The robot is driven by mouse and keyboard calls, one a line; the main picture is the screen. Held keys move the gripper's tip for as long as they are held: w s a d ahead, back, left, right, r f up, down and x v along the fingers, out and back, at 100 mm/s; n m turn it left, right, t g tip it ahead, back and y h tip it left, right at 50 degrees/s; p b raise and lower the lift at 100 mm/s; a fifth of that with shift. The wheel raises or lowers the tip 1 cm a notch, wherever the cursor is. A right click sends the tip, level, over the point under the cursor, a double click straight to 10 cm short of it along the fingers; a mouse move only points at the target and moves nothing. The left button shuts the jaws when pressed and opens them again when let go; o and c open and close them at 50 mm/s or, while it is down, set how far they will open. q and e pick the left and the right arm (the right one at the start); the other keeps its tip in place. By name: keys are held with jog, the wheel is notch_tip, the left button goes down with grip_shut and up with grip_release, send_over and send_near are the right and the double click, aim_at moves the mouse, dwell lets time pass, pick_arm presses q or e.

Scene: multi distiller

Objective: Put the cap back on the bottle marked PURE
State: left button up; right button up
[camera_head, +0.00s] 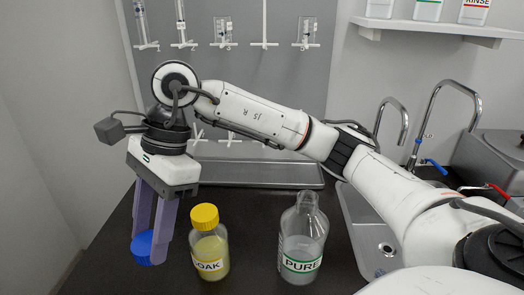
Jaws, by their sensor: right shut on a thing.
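The bottle marked PURE (302,244) stands upright on the dark counter with its neck open and a green-edged label. It is clear glass. My right gripper (147,247) points down at the left, with its purple fingers shut on a blue cap (142,243). The cap is at the fingertips, left of a bottle with a yellow cap (210,244) whose label reads OAK, partly readable. The gripper is well apart from the PURE bottle. My left gripper is not in view.
A sink (372,250) with taps lies to the right of the PURE bottle. A metal tray (255,174) runs along the back under a rack of glassware. A shelf (440,28) with bottles is at upper right. Dark counter (110,262) is bare at the left.

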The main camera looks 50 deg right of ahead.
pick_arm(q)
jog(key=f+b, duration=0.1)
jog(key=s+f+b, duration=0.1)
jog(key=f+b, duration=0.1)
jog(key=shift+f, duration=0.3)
pick_arm(e)
jog(key=s+d+f+n+g+h, duration=0.1)
jog(key=d+f+n, duration=0.1)
jog(key=n, duration=0.4)
jog(key=s+d+f+n+g+h, duration=0.2)
jog(key=n, duration=0.4)
jog(key=s+d+f+n+g+h, duration=0.1)
jog(key=d+f+n, duration=0.1)
jog(key=n, duration=0.3)
jog(key=shift+s+d+f+n+h, duration=0.3)
jog(key=shift+f+n, duration=0.1)
jog(key=shift+f, duration=0.1)
jog(key=shift+a, duration=0.1)
